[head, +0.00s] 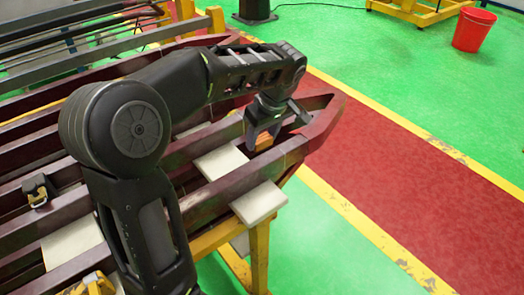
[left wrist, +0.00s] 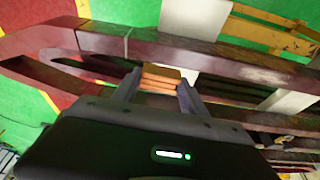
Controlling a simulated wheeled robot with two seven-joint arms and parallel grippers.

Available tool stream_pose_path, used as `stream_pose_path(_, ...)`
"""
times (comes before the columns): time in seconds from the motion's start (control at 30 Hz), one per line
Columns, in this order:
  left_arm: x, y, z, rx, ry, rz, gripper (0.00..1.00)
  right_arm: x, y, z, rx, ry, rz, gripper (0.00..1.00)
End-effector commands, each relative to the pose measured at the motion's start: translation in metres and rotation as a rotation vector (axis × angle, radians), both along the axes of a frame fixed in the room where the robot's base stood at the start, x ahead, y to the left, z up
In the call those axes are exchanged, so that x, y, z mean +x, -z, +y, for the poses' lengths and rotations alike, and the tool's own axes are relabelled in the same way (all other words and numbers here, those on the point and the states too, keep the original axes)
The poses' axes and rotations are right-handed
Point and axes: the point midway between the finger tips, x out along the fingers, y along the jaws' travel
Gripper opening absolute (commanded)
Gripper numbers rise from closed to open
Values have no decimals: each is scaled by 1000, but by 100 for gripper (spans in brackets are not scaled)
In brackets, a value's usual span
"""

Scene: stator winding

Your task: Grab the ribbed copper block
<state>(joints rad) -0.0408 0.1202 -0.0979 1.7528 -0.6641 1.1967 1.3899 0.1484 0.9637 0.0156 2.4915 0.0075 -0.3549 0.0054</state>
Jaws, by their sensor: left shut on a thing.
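The ribbed copper block (left wrist: 160,78) is orange-brown with ridges across it. In the left wrist view it sits between the two fingers of my left gripper (left wrist: 158,88), which is shut on it. In the head view my left gripper (head: 264,138) reaches down at the pointed end of the dark red bars, and a small part of the copper block (head: 264,142) shows between its fingers. The gripper hides much of the block. I cannot tell whether the block touches the bars below. My right gripper is not in view.
Several long dark red bars (head: 318,128) run side by side on a yellow frame (head: 259,250). Pale boards (head: 258,203) lie across and under them. A small black and yellow clamp-like part (head: 38,190) sits at the left. A red bucket (head: 473,30) stands on open green floor.

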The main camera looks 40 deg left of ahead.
Motion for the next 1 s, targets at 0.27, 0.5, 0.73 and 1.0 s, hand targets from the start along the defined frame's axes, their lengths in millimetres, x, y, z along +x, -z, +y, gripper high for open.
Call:
stream_pose_path(0.27, 0, -37, 0, 0, 0, -1, 0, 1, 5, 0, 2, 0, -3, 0)
stream_pose_path(0.5, 0, -40, 0, 0, 1, 0, 0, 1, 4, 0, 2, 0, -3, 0)
stream_pose_path(0.73, 0, -39, 0, 0, 0, 0, 0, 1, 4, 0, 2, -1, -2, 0)
stream_pose_path(1.0, 2, -35, -3, -1, 29, 3, 0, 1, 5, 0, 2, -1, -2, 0)
